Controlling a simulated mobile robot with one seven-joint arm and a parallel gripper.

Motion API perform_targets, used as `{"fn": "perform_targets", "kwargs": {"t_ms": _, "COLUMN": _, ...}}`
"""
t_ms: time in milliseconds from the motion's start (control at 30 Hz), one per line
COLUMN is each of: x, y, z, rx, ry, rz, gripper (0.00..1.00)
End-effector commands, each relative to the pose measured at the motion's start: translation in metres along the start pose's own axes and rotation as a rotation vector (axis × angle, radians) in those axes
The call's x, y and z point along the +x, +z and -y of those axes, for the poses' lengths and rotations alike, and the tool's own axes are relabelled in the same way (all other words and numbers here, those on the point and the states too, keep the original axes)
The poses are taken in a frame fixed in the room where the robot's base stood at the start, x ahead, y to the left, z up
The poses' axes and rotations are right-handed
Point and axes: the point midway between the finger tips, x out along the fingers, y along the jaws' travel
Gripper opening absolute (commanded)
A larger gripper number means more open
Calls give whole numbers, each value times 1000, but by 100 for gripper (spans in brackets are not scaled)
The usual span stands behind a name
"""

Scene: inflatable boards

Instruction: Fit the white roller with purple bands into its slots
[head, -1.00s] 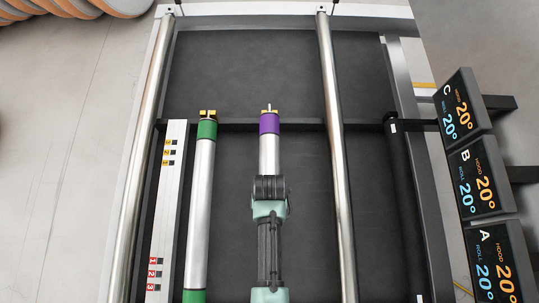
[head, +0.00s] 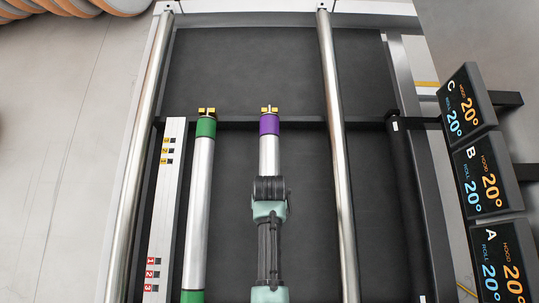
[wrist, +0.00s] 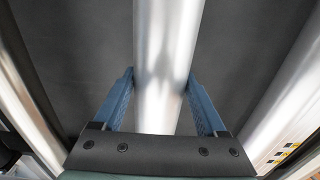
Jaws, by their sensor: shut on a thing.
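The white roller (head: 268,155) lies lengthwise over the dark bed in the head view, with a purple band (head: 269,125) at its far end. Its metal end pin lies at a yellow slot bracket (head: 274,110) on the dark crossbar; I cannot tell whether it is fully seated. The near end and near slot are hidden by my arm or out of view. My gripper (wrist: 160,80) is shut on the roller's middle, one blue finger on each side of the roller (wrist: 165,50) in the wrist view.
A green-banded roller (head: 198,195) lies parallel on the left, its far end at a yellow bracket. Beyond it is a white strip with numbered tags (head: 163,210). Steel rails (head: 335,150) flank the bed. Display panels (head: 480,185) stand at the right.

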Motion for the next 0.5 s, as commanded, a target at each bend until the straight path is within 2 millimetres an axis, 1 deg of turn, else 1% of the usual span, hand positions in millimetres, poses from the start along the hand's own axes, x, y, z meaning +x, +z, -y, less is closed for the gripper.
{"fn": "perform_targets", "kwargs": {"t_ms": 500, "x": 12, "y": -1, "z": 0, "rx": 0, "ry": 0, "rz": -2, "gripper": 0}}
